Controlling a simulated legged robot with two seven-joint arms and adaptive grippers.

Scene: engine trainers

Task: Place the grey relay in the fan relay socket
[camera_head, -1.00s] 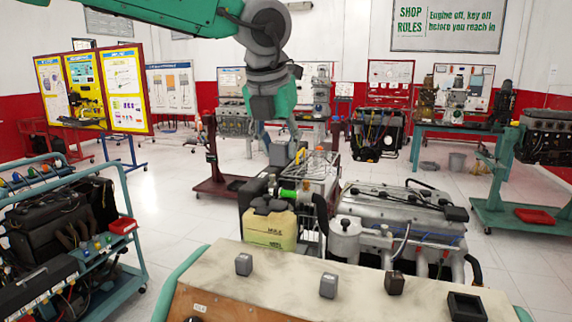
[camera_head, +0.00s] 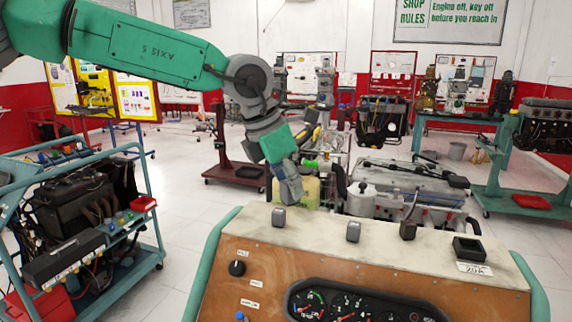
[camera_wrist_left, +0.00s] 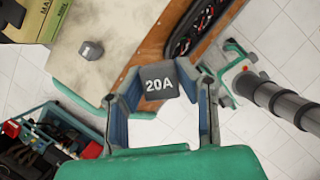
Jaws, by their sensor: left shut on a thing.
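My left gripper (camera_head: 290,190) hangs over the back left of the console top, near a small grey relay (camera_head: 279,217) standing there. In the left wrist view the gripper (camera_wrist_left: 160,88) is shut on a grey relay (camera_wrist_left: 158,83) marked 20A, between its fingertips. In the head view I cannot make out this held relay. A second grey relay (camera_head: 353,231) and a dark brown one (camera_head: 408,229) stand farther right. A black square socket (camera_head: 468,248) sits at the right end, with a small white label in front; whether it is the fan relay socket I cannot tell. My right gripper is out of view.
The console top (camera_head: 320,233) has bare room between the relays. Its front carries a knob (camera_head: 237,268) and a gauge cluster (camera_head: 362,305). A yellow jug (camera_head: 310,190) and an engine (camera_head: 400,185) stand behind it. A green trolley (camera_head: 150,235) is at the left.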

